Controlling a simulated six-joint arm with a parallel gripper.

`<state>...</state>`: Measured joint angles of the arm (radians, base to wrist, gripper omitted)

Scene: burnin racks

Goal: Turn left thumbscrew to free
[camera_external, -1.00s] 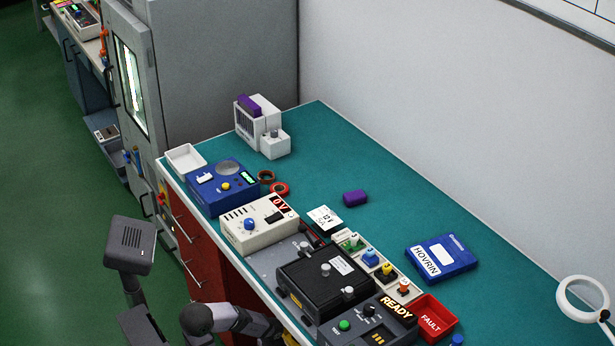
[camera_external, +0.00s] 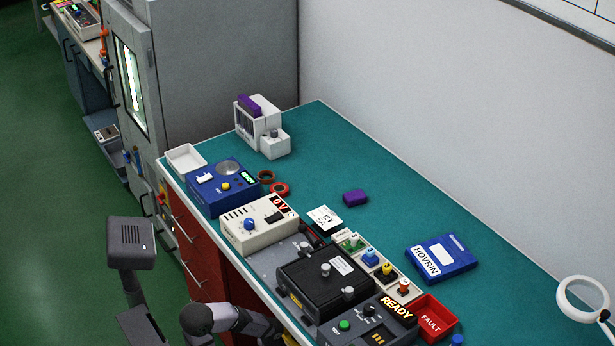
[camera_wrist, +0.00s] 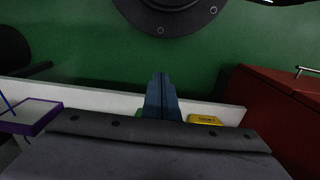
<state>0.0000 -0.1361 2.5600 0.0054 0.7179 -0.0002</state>
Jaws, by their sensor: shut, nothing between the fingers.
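A black finned unit (camera_external: 311,285) sits in a grey fixture plate (camera_external: 262,260) at the bench's front edge. Silver knobs stand along it: one at its far left end (camera_external: 304,245), one on its top (camera_external: 325,269) and one at its near right end (camera_external: 348,292). I cannot tell from this distance how far any of them is turned. My gripper (camera_wrist: 161,77) is shut and empty in the wrist view, with green floor behind its fingertips. It touches none of the knobs. In the external view its fingertips cannot be made out.
A cream meter (camera_external: 258,226) and a blue instrument (camera_external: 222,188) stand left of the unit. A red cabinet (camera_wrist: 285,105) borders the wrist view.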

